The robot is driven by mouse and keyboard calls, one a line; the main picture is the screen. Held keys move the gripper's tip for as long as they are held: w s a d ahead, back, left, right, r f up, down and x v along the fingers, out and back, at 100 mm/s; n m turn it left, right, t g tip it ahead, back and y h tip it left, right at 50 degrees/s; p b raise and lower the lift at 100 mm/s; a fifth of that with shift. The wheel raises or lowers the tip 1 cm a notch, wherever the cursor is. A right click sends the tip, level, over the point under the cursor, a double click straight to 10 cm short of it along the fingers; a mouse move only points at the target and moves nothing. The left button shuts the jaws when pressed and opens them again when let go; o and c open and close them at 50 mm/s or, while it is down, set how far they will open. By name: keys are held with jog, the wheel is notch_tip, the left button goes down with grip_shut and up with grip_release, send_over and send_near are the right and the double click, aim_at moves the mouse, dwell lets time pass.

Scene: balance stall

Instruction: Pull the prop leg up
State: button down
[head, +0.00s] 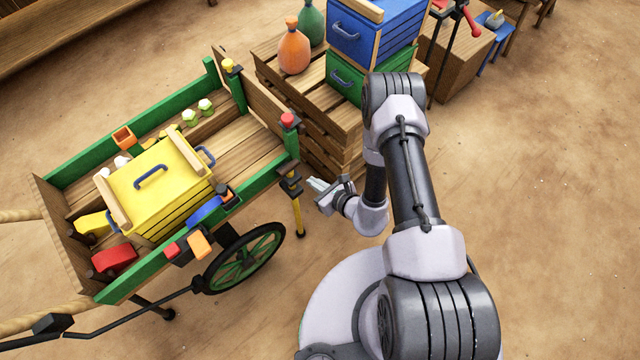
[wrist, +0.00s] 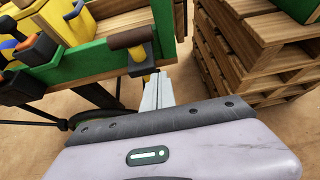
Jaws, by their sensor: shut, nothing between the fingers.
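The prop leg (head: 297,214) is a yellow bar with a dark foot. It hangs upright below a dark bracket (head: 291,183) at the cart's near right corner, its foot at or close to the ground. In the wrist view, a brown cylindrical grip (wrist: 128,38) sticks out by the grey bracket (wrist: 140,60), and a little yellow shows behind my fingers. My gripper (head: 316,186) is just right of the bracket, its fingers pointing at it. In the wrist view the fingers (wrist: 157,90) are together and empty, just below the bracket; I cannot tell whether they touch it.
The green-sided wooden cart (head: 252,185) carries a yellow box (head: 160,190) and has a spoked wheel (head: 245,258). Stacked pallets (head: 325,130) stand close behind my gripper, bearing blue and green boxes (head: 372,45). Open sandy ground (head: 550,200) lies to the right.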

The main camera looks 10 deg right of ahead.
jog(key=w+a, duration=0.1)
jog(key=w+a+r+b, duration=0.1)
jog(key=w, duration=0.1)
jog(key=w+a+b, duration=0.1)
jog(key=shift+w+r, duration=0.2)
dwell(0.3)
